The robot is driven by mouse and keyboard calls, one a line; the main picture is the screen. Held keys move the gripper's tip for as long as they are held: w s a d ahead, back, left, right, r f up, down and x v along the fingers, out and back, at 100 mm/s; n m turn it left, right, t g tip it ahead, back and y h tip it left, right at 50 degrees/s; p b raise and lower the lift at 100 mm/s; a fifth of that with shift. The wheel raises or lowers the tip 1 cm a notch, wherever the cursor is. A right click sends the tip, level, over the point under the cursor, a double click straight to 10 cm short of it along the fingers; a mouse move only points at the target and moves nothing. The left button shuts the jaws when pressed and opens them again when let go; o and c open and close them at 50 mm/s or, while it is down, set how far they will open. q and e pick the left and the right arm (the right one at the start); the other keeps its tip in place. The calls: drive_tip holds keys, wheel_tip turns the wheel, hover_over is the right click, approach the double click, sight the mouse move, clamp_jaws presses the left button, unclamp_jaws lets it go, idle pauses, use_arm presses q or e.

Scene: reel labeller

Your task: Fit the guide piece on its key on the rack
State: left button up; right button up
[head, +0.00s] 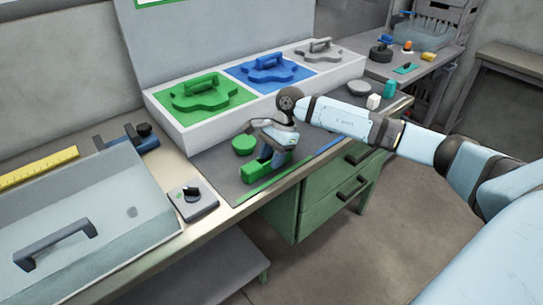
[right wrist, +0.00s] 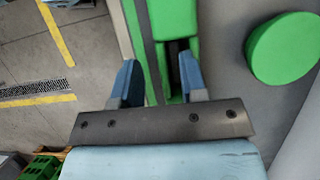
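A green slotted block (head: 256,172), which looks like the guide piece, sits on the grey mat at the bench front. My right gripper (head: 270,150) is directly above it and partly hides it. In the right wrist view the right gripper (right wrist: 158,75) has its blue fingers spread apart. The green block (right wrist: 172,22) lies beyond and between the fingertips, its slot towards me; I cannot tell if a finger touches it. The white rack (head: 180,138) behind carries green, blue and grey shaped plates with handles. I cannot make out which part is the key. My left gripper is not in view.
A green round piece (head: 244,145) lies close beside the block and also shows in the right wrist view (right wrist: 285,48). A small box with a black knob (head: 192,200) and a clear-lidded case (head: 110,215) stand to the left. Small items stand at the mat's right end.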

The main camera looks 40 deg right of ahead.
drive_tip(key=shift+d+r, duration=0.1)
drive_tip(key=shift+r, duration=0.05)
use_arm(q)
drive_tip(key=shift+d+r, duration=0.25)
use_arm(e)
drive_tip(key=v, duration=1.3)
drive_tip(key=shift+r, duration=0.25)
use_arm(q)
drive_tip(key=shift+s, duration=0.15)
